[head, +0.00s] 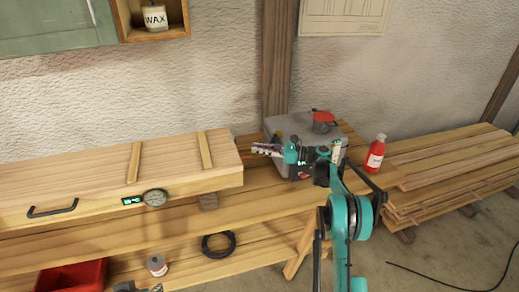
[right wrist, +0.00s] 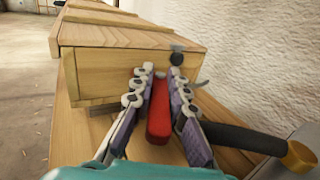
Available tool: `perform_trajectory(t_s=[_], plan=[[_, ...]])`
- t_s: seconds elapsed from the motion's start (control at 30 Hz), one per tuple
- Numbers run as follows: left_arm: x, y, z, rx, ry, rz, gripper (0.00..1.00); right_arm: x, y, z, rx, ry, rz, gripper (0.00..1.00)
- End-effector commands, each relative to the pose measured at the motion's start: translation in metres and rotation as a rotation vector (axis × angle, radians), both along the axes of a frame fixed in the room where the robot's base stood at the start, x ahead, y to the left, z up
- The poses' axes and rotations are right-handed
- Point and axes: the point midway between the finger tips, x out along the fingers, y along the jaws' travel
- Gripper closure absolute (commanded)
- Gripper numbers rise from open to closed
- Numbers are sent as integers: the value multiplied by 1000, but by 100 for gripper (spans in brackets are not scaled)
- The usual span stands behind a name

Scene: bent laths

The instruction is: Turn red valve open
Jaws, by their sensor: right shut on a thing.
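The red valve handle (right wrist: 158,112) shows in the right wrist view as a red bar lying lengthwise between my right gripper's fingers. My right gripper (right wrist: 156,92) is shut on it, with grey-purple finger pads on both sides. In the head view my right gripper (head: 268,150) points left, just in front of the grey box (head: 290,128) and near the right end of the long wooden box (head: 110,178). The handle cannot be made out there, behind the gripper and wrist. A small dark shape at the bottom edge, left of centre, seems to be the tip of my left gripper (head: 136,288); its fingers are cut off.
A black hose (right wrist: 240,138) with a brass end lies right of the fingers in the wrist view. A round gauge (head: 155,198) is on the wooden box. Stacked planks (head: 450,170) lie right.

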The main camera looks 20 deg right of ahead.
Motion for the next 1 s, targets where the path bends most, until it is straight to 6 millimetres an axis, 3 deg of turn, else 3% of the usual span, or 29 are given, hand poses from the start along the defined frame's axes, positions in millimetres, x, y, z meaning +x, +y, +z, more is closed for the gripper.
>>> perform_trajectory(t_s=[0.37,0.4,0.47,0.77,1.0], plan=[[0,0,0,0,0,0,60,0,0,0,1,0,1,100],[0,0,0,0,0,0,60,0,0,0,1,0,1,75],[0,0,0,0,0,0,60,0,0,0,0,0,2,64],[0,0,0,0,0,0,60,0,-1,0,0,0,1,64],[0,0,0,0,0,0,60,-15,-31,0,0,0,-2,64]])
